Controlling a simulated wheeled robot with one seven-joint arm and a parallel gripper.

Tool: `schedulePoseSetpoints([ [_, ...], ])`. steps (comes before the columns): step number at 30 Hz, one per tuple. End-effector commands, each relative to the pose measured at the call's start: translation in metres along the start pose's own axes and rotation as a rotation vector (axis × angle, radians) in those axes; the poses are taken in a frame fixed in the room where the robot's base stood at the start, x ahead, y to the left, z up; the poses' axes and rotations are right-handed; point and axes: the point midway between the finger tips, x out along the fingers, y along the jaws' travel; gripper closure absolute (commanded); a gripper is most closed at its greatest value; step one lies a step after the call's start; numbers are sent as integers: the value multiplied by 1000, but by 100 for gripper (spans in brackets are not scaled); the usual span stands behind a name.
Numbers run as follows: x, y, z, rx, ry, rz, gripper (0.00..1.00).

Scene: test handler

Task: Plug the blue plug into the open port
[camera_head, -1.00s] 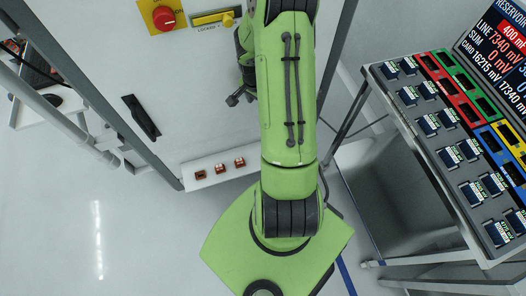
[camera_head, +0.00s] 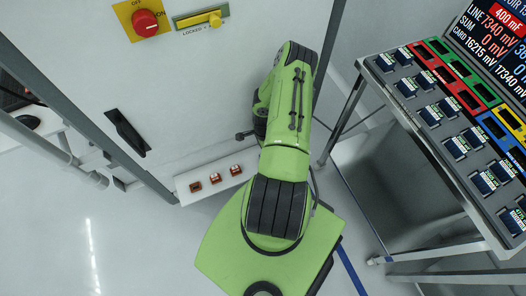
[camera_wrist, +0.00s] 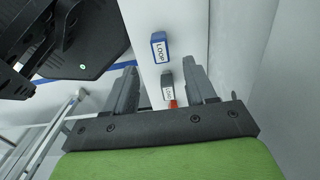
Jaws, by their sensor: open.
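The blue plug (camera_wrist: 160,47), labelled "Loop", stands on a white strip in the wrist view, just beyond the fingertips and apart from them. A grey "Loop" piece (camera_wrist: 167,91) with a red part (camera_wrist: 173,103) at its base sits between the fingers, nearer the palm. My gripper (camera_wrist: 160,68) is open and holds nothing. In the head view my arm hides the gripper, and I cannot make out the blue plug. A white ledge there carries a dark, empty-looking port (camera_head: 195,187) at left and two red-framed pieces with pale labels (camera_head: 215,178) (camera_head: 236,171).
A wheeled trolley (camera_head: 362,63) with a panel of many plugs and coloured slots stands at right, below a screen (camera_head: 485,30). A red button (camera_head: 145,22), yellow latch (camera_head: 200,20) and black handle (camera_head: 128,133) are on the machine. The floor at lower left is clear.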

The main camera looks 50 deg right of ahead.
Motion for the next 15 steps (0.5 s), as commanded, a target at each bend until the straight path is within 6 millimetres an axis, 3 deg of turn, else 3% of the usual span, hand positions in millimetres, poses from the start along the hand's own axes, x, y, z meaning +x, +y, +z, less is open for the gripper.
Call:
schedulePoseSetpoints([
  [1, 17, 0, 1, 2, -2, 1, 45],
  [3, 31, 0, 0, 1, -1, 0, 45],
  [8, 48, 0, 0, 0, 1, -1, 45],
  [15, 91, 0, 0, 0, 0, 1, 45],
])
